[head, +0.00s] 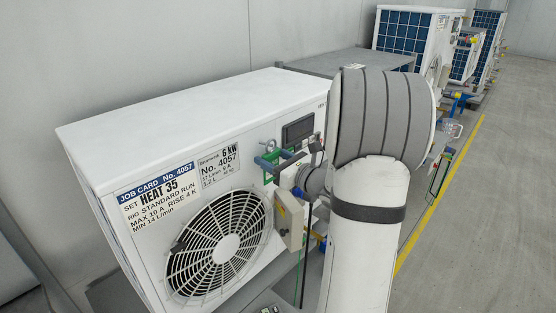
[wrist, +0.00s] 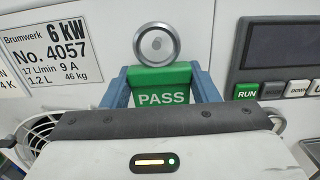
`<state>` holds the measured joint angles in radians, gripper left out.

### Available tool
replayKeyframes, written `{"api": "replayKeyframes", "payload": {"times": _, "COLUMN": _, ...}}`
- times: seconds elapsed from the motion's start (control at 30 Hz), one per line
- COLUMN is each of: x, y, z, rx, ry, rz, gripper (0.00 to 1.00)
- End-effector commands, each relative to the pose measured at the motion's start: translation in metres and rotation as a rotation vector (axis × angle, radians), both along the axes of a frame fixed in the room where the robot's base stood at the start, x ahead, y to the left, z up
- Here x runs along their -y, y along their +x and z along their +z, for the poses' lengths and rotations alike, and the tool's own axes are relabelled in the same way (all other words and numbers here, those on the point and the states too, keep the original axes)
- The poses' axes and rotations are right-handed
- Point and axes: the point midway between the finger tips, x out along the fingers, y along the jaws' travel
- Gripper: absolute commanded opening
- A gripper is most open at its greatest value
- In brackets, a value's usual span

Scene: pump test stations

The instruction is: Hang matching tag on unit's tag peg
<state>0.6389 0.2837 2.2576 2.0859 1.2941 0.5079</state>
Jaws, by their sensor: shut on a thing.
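The white heat pump unit (head: 190,110) carries a job card No. 4057 (head: 157,195) reading "SET HEAT 35" and a plate No. 4057 (wrist: 45,48), 6 kW. A round metal peg end (wrist: 156,43) faces the camera in the wrist view. A green tag (wrist: 162,88) reading "PASS" lies directly below it. My gripper (wrist: 162,92), with blue fingers, is shut on the tag at both sides. I cannot tell whether the tag touches the peg; the tag's lower part is hidden.
A dark display (wrist: 278,45) with a green RUN button (wrist: 246,91) is right of the peg. The fan grille (head: 218,245) is at lower left in the head view. A grey box (head: 289,217) sits beside it. More units (head: 415,40) stand behind; the right floor is clear.

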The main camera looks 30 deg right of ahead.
Motion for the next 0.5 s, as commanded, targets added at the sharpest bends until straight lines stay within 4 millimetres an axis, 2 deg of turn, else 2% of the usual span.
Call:
{"api": "replayKeyframes", "payload": {"times": 0.3, "x": -0.006, "y": 0.016, "z": -0.008, "rx": 0.0, "ry": -0.001, "rz": 0.0, "gripper": 0.29}}
{"api": "replayKeyframes", "payload": {"times": 0.5, "x": -0.007, "y": 0.02, "z": -0.011, "rx": -0.002, "ry": -0.002, "rz": -0.001, "gripper": 0.29}}
